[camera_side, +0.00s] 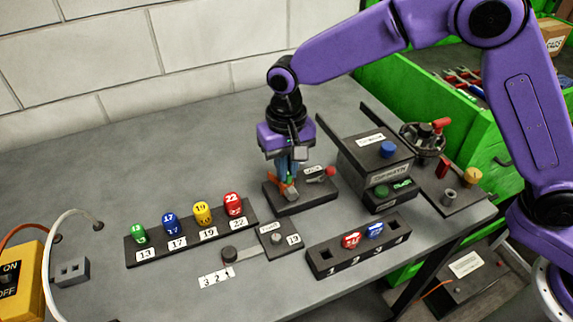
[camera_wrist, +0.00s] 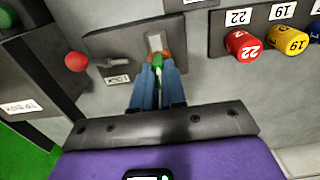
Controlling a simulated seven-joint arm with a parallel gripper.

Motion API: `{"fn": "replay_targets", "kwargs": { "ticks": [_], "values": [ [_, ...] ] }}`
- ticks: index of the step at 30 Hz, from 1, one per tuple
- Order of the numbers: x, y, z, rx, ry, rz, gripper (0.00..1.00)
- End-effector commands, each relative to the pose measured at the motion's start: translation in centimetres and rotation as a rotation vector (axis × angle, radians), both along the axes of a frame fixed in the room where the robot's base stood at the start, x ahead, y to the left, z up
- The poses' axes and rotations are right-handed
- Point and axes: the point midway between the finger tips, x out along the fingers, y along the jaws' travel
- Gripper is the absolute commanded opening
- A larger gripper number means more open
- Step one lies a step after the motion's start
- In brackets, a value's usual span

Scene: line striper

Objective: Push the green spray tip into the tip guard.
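My gripper (camera_side: 286,168) points down over a dark block with an orange tip guard (camera_side: 289,191). In the wrist view its two blue fingers (camera_wrist: 158,70) are closed around a small green spray tip (camera_wrist: 158,61). The tip's end is right at the guard, whose orange edge (camera_wrist: 150,57) shows beside a pale grey metal piece (camera_wrist: 156,42). The fingers hide part of both, so I cannot tell how deep the tip sits.
A red-knobbed lever (camera_wrist: 77,61) lies beside the guard on the same block. A rack (camera_side: 190,240) with green, blue, yellow and red numbered pieces stands left. A numbered rack (camera_side: 326,262) with red and blue pieces stands in front. A dark box (camera_side: 362,155) stands close right.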

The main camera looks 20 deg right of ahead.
Motion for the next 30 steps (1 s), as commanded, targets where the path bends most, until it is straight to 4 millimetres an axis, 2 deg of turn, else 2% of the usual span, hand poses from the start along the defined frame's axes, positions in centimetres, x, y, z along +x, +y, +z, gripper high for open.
{"fn": "replay_targets", "kwargs": {
  "ticks": [8, 24, 30],
  "values": [
    [0.02, -0.02, 0.01, 0.0, 0.0, -0.049, 0.0],
    [0.03, -0.01, -0.07, 0.001, -0.001, -0.691, 0.0],
    [0.02, -0.02, -0.09, 0.0, 0.0, -0.802, 0.0]
  ]
}}
